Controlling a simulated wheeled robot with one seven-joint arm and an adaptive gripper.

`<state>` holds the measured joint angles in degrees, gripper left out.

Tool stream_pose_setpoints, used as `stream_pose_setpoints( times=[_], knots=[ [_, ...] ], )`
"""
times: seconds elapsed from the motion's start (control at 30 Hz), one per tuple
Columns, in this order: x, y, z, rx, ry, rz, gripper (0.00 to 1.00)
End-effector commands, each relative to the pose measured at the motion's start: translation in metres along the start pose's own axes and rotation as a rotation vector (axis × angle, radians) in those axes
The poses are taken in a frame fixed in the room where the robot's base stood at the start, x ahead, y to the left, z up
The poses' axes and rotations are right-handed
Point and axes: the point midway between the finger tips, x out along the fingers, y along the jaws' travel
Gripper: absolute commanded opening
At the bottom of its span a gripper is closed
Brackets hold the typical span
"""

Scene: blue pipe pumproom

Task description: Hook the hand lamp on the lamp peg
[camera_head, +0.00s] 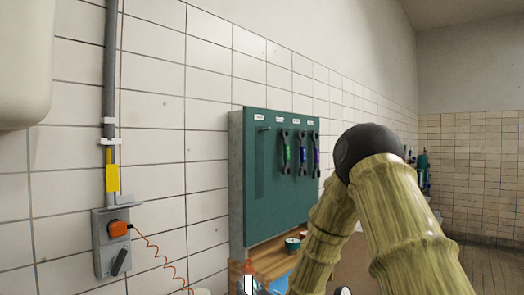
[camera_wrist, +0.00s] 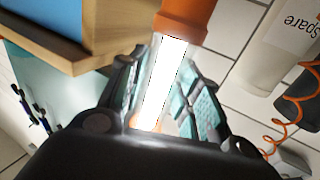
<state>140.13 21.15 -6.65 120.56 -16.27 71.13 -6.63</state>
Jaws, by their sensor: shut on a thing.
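The hand lamp, a white glowing tube (camera_wrist: 164,80) with an orange end (camera_wrist: 184,24), lies between the pads of my gripper (camera_wrist: 165,95) in the wrist view. My gripper is shut on the tube. In the head view the hand lamp (camera_head: 248,284) shows at the bottom edge, orange above white, low in front of the bench. My gripper is not clearly visible there. The green tool board (camera_head: 263,200) hangs on the tiled wall, with an empty peg (camera_head: 264,128) at its upper left under a label. The lamp is apart from this peg.
Several tools (camera_head: 302,150) hang on the board's right half. A wooden bench (camera_head: 262,253) with a small round tin (camera_head: 292,244) is below. An orange plug (camera_head: 118,228) with a coiled cord (camera_head: 160,258) is at left. A white container marked Spare (camera_wrist: 285,45) shows in the wrist view.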

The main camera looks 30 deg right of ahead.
Motion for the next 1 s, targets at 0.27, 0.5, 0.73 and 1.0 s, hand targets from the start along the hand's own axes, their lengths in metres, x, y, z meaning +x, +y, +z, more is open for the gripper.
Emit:
stream_pose_setpoints(
  times=[0.27, 0.5, 0.73, 1.0],
  knots=[
    [0.0, 0.0, 0.0, 0.0, 0.001, 0.0, 0.02],
    [0.0, 0.0, -0.001, 0.0, 0.001, 0.0, 0.02],
    [0.007, 0.006, -0.038, 0.004, 0.005, 0.004, 0.02],
    [0.021, 0.02, -0.123, 0.005, 0.006, 0.002, 0.02]
  ],
)
